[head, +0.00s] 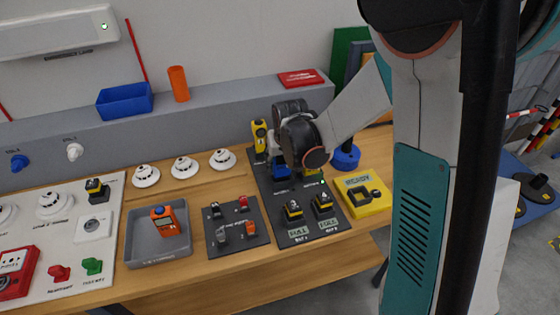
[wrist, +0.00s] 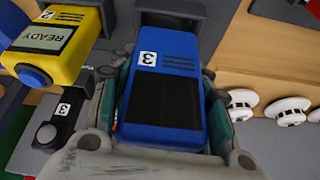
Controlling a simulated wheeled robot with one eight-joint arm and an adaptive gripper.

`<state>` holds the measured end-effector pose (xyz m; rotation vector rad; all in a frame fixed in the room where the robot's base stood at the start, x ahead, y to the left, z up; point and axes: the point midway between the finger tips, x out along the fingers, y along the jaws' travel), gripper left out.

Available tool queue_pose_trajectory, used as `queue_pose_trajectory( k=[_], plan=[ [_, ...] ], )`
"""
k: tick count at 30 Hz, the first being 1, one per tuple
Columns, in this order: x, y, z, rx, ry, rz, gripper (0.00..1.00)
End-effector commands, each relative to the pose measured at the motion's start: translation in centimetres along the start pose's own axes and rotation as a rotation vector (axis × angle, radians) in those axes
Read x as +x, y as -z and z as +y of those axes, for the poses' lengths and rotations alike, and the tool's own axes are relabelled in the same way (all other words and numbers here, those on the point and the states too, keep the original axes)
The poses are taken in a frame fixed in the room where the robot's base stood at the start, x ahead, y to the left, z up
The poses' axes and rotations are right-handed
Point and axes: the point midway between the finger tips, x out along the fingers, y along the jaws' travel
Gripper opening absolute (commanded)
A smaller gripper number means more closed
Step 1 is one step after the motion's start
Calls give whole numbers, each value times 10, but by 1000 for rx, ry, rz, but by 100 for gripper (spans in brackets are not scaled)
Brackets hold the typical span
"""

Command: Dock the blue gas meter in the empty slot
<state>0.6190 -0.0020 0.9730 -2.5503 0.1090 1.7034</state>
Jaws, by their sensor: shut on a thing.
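The blue gas meter (wrist: 165,60), with a dark face and a white number label, is between the fingers of my gripper (head: 284,156). In the head view the blue meter (head: 281,173) shows low under my gripper, over the dark dock panel (head: 267,191). Its far end is close to a dark holder (wrist: 172,8) in the wrist view; I cannot tell whether it is seated. A yellow meter (head: 259,137) stands at the panel's back left; it shows READY in the wrist view (wrist: 55,40). My gripper hides much of the panel's back right.
Two black-and-yellow units (head: 292,211) (head: 323,205) stand at the panel's front. A yellow READY tray (head: 372,207) is to the right and a blue round object (head: 346,157) behind it. A grey tray (head: 135,240) holds an orange meter (head: 164,222). White detectors (head: 184,167) line the back.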

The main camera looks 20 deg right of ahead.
Motion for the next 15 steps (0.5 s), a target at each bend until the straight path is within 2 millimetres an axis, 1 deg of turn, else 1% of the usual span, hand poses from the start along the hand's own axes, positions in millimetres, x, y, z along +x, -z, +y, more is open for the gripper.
queue_pose_trajectory(
  k=[1, 15],
  plan=[
    [-4, 2, 0, 0, 0, 0, 16],
    [-23, 10, 0, 0, 0, 0, 16]
  ],
)
